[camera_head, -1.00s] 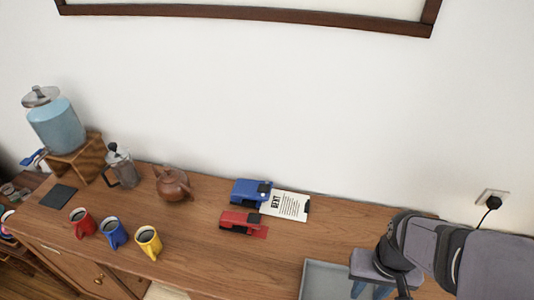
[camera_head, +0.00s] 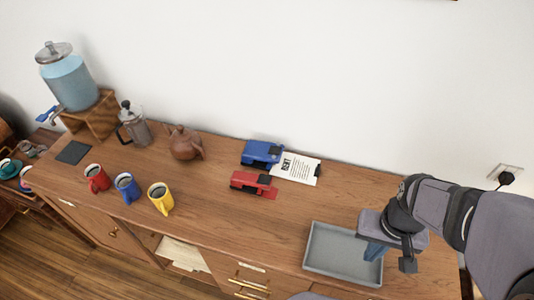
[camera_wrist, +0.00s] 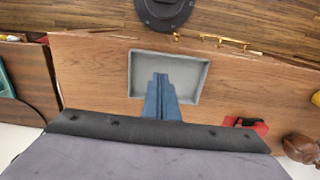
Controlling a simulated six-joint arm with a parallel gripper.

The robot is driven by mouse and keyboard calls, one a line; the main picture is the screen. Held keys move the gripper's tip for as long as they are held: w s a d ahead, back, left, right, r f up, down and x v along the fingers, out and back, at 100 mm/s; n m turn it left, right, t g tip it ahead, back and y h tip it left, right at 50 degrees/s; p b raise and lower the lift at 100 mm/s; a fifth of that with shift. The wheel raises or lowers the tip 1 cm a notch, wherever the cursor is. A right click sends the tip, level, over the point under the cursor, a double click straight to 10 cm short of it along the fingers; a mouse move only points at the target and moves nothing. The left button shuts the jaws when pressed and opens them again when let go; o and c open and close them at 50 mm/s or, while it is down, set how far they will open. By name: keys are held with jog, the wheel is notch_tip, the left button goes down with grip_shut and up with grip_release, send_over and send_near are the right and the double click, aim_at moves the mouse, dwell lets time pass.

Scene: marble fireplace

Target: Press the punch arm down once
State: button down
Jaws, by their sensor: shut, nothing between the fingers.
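A blue punch-like device (camera_head: 262,153) stands toward the wall, with a printed sheet (camera_head: 297,167) at its right side. A similar red device (camera_head: 253,184) lies just in front of it. I cannot tell for certain which one carries the punch arm. My gripper (camera_head: 373,253) is shut and empty, its blue fingers pointing down over the grey tray (camera_head: 318,258), well right of both devices. In the wrist view the shut fingers (camera_wrist: 161,78) show over the tray (camera_wrist: 190,62). The red device (camera_wrist: 250,124) shows there partly; the blue one does not.
Red (camera_head: 97,178), blue (camera_head: 127,188) and yellow (camera_head: 161,198) mugs stand at the left. Behind them are a teapot (camera_head: 184,144), a French press (camera_head: 134,127) and a water dispenser (camera_head: 72,85). The wooden top (camera_head: 290,212) between devices and tray is clear.

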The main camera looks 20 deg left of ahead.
jog(key=w+a+r+m+y, duration=0.1)
jog(key=w+a+m, duration=0.3)
jog(key=w, duration=0.6)
jog(key=m+y+p, duration=0.1)
jog(key=m+y, duration=0.5)
jog(key=m, duration=0.8)
send_near(276, 150)
jog(key=shift+d+r, duration=0.3)
jog(key=shift+d, duration=0.1)
jog(key=shift+f, duration=0.1)
jog(key=b+x, duration=0.2)
jog(key=x, duration=0.2)
jog(key=shift+a+f+b, duration=0.25)
jog(key=shift+f+b, duration=0.05)
jog(key=shift+b, duration=0.1)
jog(key=shift+b+x, duration=0.6)
jog(key=shift+x, duration=0.4)
jog(key=shift+a, duration=0.15)
